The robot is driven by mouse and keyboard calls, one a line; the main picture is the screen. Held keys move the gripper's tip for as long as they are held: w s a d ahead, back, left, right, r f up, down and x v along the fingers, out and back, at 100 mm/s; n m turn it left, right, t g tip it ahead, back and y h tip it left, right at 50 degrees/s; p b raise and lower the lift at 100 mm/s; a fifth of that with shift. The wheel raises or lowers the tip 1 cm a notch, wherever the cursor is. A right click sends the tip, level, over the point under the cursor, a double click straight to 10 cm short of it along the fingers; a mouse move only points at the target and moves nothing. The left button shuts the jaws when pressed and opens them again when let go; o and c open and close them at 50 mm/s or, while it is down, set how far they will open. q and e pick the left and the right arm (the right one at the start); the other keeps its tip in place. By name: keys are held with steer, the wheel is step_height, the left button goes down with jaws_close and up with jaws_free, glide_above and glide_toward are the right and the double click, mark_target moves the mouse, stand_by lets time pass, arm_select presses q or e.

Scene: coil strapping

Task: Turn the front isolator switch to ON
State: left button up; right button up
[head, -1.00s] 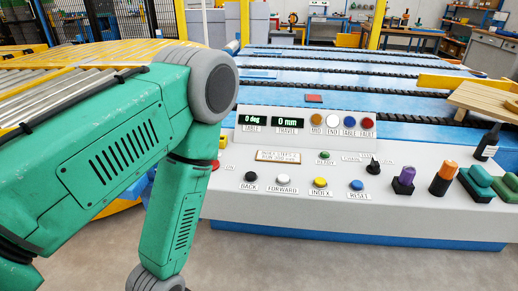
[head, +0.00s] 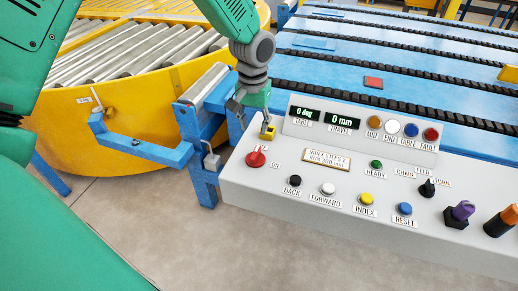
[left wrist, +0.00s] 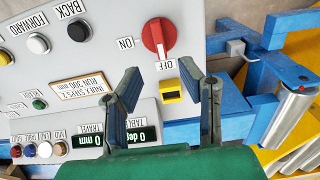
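The isolator switch is a red rotary knob (head: 256,159) at the left end of the grey control panel (head: 330,215). In the left wrist view the red knob (left wrist: 158,38) has its bar in line with the OFF label (left wrist: 166,65); the ON label (left wrist: 125,43) is to its left. My left gripper (head: 254,113) is above the panel's left end, behind the knob and apart from it. In the left wrist view its two fingers (left wrist: 160,70) are spread, with nothing held between them. My right gripper is not in view.
A small yellow block (left wrist: 170,91) with a dark slot stands beside the knob, close to my fingers. Black, white, yellow and blue buttons line the panel front. A raised display (head: 340,120) stands behind. A blue frame (head: 140,150) is left of the panel.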

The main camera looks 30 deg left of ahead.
mark_target(257, 153)
arm_select(q)
steer(key=f, duration=0.3)
steer(key=a+f, duration=0.1)
steer(key=f, duration=0.2)
steer(key=shift+a+f, duration=0.2)
steer(key=shift+f, duration=0.15)
steer(key=d+f, duration=0.2)
steer(key=f, duration=0.1)
steer(key=shift+d+f, duration=0.25)
steer(key=shift+d, duration=0.15)
steer(key=shift+a+f, duration=0.3)
steer(key=shift+a, duration=0.85)
jaws_close()
steer(key=shift+w+d, duration=0.1)
steer(key=shift+d, duration=0.65)
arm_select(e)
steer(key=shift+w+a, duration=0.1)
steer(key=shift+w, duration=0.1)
